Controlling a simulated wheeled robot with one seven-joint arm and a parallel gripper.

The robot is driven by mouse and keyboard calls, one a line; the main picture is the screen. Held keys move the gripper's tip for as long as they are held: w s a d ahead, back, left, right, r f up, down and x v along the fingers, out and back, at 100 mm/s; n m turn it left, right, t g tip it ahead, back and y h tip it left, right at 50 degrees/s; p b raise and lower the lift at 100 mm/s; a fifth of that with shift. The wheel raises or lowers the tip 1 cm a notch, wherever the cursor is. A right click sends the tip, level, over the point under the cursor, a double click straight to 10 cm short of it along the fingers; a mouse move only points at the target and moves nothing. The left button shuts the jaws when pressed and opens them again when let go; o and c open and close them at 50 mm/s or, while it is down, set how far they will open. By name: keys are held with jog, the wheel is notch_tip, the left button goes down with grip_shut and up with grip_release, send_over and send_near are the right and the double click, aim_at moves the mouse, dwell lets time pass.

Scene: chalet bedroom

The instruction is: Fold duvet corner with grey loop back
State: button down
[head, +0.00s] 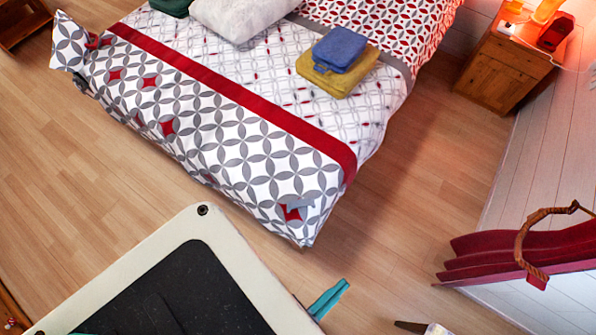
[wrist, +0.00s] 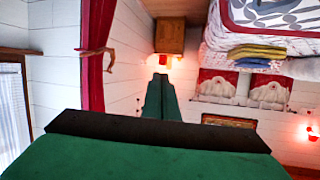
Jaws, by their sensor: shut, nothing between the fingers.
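The duvet (head: 245,150), white with grey circles and a red band, covers the bed and hangs over its near side in the head view. At its near right corner (head: 310,232), a small grey piece (head: 298,207) stands out beside a red patch; it may be the grey loop. The far left corner (head: 68,42) sticks out past the bed. My gripper (head: 328,298) shows as teal fingers below the near corner, apart from the duvet. In the wrist view my green gripper (wrist: 160,85) is shut and empty, with a bit of duvet (wrist: 270,15) at top right.
Folded blue (head: 339,49) and yellow (head: 338,78) cloths and a white pillow (head: 238,15) lie on the bed. A wooden nightstand (head: 503,68) stands at upper right, a red curtain (head: 520,250) at right. Wood floor (head: 400,190) is clear beside the bed.

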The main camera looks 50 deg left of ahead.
jog(key=s+a+f+m+g+y, duration=0.2)
jog(key=s+f+m+g, duration=0.15)
jog(key=f, duration=0.95)
jog(key=s+a+f+m+g+y, duration=0.1)
jog(key=s+a+f+m+g, duration=0.2)
jog(key=f, duration=1)
jog(key=s+a+f+m+g+y, duration=0.1)
jog(key=s+f+m+g+y, duration=0.3)
jog(key=f, duration=0.8)
jog(key=w+a+f+m+y, duration=0.2)
jog(key=w+a+f+m, duration=0.1)
jog(key=a+m, duration=0.15)
jog(key=w+a+r+m+t+y, duration=0.2)
jog(key=w+r+m+t+y, duration=0.6)
jog(key=w+r, duration=0.4)
jog(key=w+a+r+g+y, duration=0.1)
jog(key=w+a, duration=0.3)
jog(key=a, duration=0.4)
jog(key=shift+w+a+r, duration=0.2)
jog(key=shift+w+r, duration=0.1)
jog(key=shift+r, duration=0.3)
